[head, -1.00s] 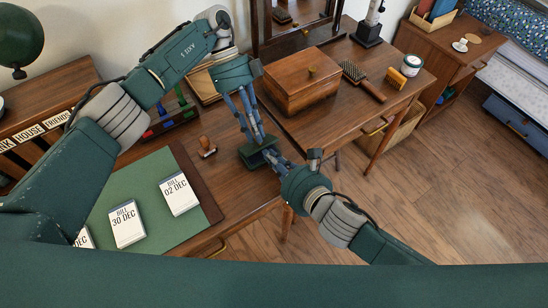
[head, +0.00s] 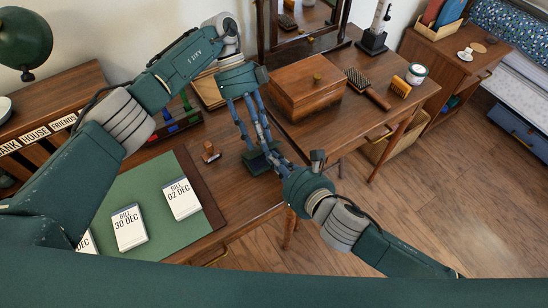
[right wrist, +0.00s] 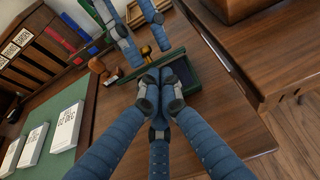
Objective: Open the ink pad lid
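The ink pad (head: 258,162) is a small dark green box on the desk. In the right wrist view the ink pad (right wrist: 190,75) shows a green rim around a dark surface, with a small brass knob (right wrist: 146,50) at its far side.
A wooden-handled stamp (head: 210,152) stands left of the ink pad. A green desk mat (head: 150,178) with bill cards lies further left. The desk's front edge is close to my right gripper.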

